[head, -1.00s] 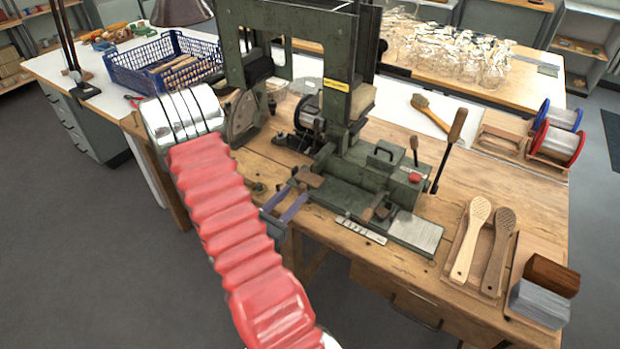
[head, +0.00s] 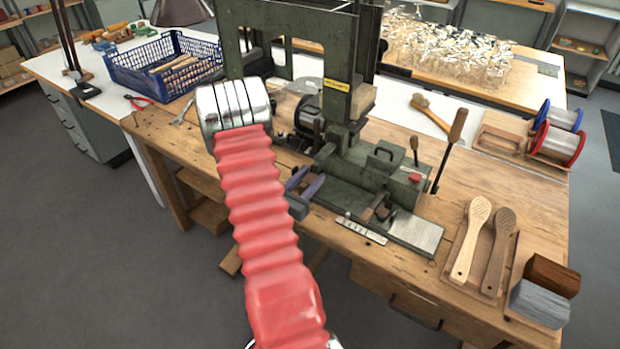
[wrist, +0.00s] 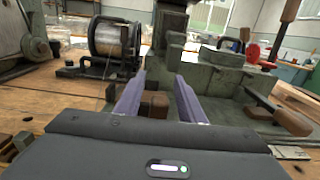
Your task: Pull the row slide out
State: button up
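The green tufting machine (head: 375,165) stands on the wooden bench. A brown wooden knob (wrist: 155,103) on its near side, which looks like the row slide's handle, shows between my fingers in the wrist view. My gripper (head: 307,180), with purple fingers, is open at the machine's left front edge. In the wrist view my gripper (wrist: 160,82) has one finger on each side of the knob, not visibly closed on it. In the head view my gripper and arm hide that knob. A second brown handle (head: 380,213) sits further right on the machine; it also shows in the wrist view (wrist: 290,120).
A wire spool (wrist: 115,45) stands on the bench beyond my fingers, to the left. A tall lever (head: 450,150) rises at the machine's right. Brushes (head: 470,240) lie on a tray at the right. A blue crate (head: 165,65) stands at back left.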

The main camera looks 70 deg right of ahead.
grip_shut()
dwell(0.4)
